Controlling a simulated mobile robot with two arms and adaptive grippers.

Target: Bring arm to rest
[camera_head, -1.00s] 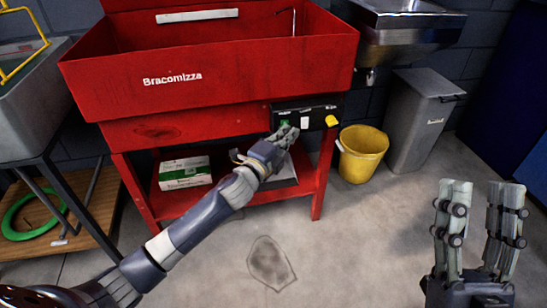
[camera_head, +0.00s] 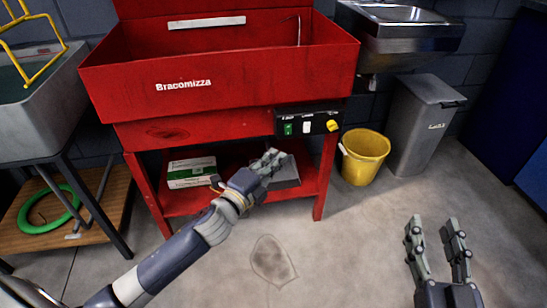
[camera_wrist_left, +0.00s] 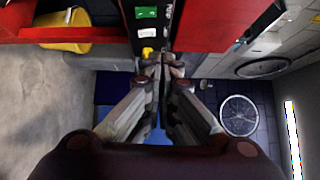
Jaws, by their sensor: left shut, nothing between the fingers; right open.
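My left arm comes in from the lower left in the head view. Its gripper (camera_head: 266,163) is shut and empty, in front of the red parts washer's lower opening, below the control panel (camera_head: 307,122). The panel carries a green switch, a white switch and a yellow knob. In the left wrist view the shut fingers (camera_wrist_left: 160,62) meet at the tips, with the panel (camera_wrist_left: 150,22) beyond them. My right gripper (camera_head: 437,238) is open and empty over the bare floor at the lower right.
The red washer (camera_head: 215,92) stands at the back with a white-green box (camera_head: 190,171) on its shelf. A yellow bucket (camera_head: 364,158) and grey bin (camera_head: 423,125) stand to its right. A grey basin (camera_head: 45,110) is at the left.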

